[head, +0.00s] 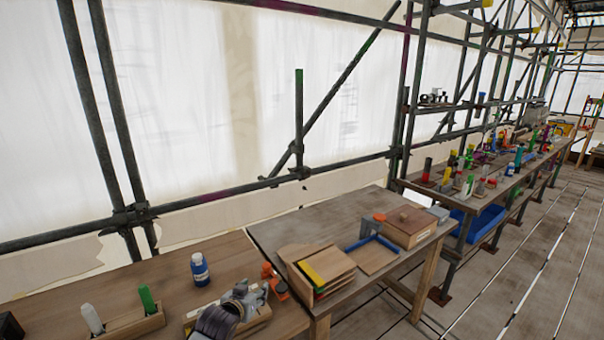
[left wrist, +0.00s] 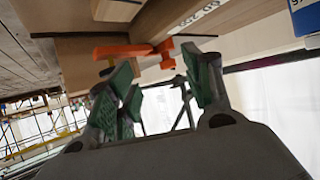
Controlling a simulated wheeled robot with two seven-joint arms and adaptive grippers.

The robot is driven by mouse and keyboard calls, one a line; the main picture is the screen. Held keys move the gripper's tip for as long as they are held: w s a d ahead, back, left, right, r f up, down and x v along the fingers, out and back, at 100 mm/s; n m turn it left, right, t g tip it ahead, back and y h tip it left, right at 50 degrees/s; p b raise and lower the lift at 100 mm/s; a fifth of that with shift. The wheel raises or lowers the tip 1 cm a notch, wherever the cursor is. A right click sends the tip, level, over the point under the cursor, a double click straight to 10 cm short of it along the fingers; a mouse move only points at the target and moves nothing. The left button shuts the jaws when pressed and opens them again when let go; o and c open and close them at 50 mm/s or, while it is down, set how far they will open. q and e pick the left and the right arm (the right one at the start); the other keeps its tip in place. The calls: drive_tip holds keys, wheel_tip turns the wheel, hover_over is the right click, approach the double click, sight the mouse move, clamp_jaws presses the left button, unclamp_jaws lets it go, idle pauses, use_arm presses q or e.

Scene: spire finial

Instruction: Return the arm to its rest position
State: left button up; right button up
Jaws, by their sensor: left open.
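My left gripper (head: 244,298) is at the bottom of the head view, over a wooden block (head: 258,324) on the near table. In the left wrist view the two fingers (left wrist: 160,66) with green pads stand apart, with nothing held between them. An orange clamp-like piece (head: 273,281) is just beyond the gripper at the table's right end. In the left wrist view this orange piece (left wrist: 125,51) appears past the fingertips, beside wood; whether a finger touches it I cannot tell. My right gripper is not in view.
On the near table (head: 165,275) are a blue-and-white bottle (head: 200,269) and a wooden holder (head: 133,326) with a green stick (head: 147,299) and a white one. The second table (head: 315,232) bears slotted wooden boards (head: 320,272) and a wooden box (head: 408,227). Scaffold poles stand behind.

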use_arm(q)
drive_tip(key=s+f+g, duration=0.1)
drive_tip(key=s+f, duration=0.1)
drive_tip(key=s, duration=0.2)
drive_tip(key=s+a+f+g, duration=0.1)
drive_tip(key=s, duration=0.4)
drive_tip(key=s+a+f+g+y, duration=0.1)
drive_tip(key=s+f, duration=0.1)
drive_tip(key=s, duration=0.3)
drive_tip(key=shift+a+f+g, duration=0.2)
drive_tip(key=shift+f+g, duration=0.15)
drive_tip(key=shift+g, duration=0.05)
drive_tip(key=shift+s+a+f+g+y, duration=0.25)
drive_tip(key=shift+s+a+g, duration=0.85)
drive_tip(key=shift+s, duration=3.55)
drive_tip(key=shift+s+a+f+g+y, duration=0.25)
drive_tip(key=shift+s+a+g, duration=0.85)
drive_tip(key=shift+s, duration=3.5)
drive_tip(key=s+f+g, duration=0.2)
drive_tip(key=s+f, duration=0.1)
drive_tip(key=f, duration=3.1)
drive_tip(key=s+a+f, duration=0.2)
drive_tip(key=s+f, duration=0.7)
drive_tip(key=s, duration=0.2)
drive_tip(key=s+a+f+g, duration=0.1)
drive_tip(key=s+f, duration=0.9)
drive_tip(key=s, duration=0.1)
drive_tip(key=shift+a, duration=0.35)
